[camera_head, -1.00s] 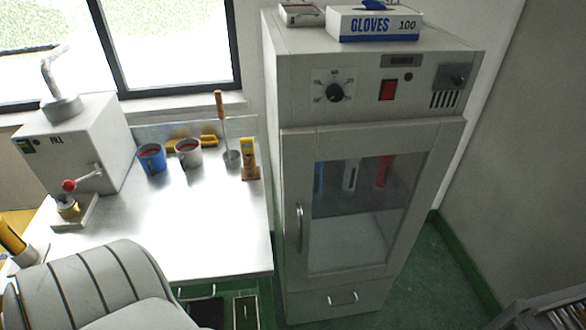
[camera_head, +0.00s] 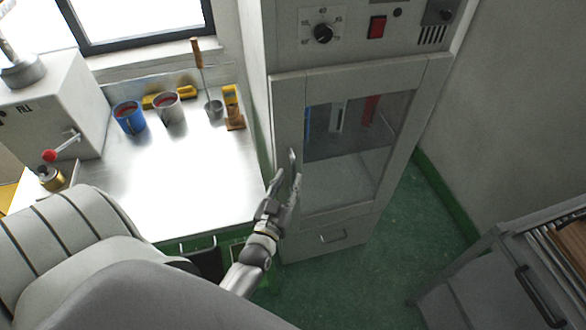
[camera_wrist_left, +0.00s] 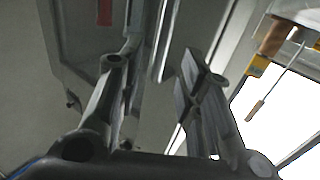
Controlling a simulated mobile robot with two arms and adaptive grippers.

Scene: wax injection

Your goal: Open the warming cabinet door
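The warming cabinet (camera_head: 285,93) stands right of the counter in the head view. Its glazed door (camera_head: 287,118) is shut. The upright handle (camera_head: 292,158) is on the door's left side, partly hidden by my left gripper. My left gripper (camera_head: 285,182) is at the handle, with its fingers pointing up along it. In the left wrist view the gripper (camera_wrist_left: 155,65) is open, its two fingers apart. A pale upright bar shows near the left fingertip there; I cannot tell whether the fingers touch the handle. My right gripper is not in view.
A grey drawer cart (camera_head: 470,275) stands at lower right. Green floor (camera_head: 425,225) is clear between cabinet and cart.

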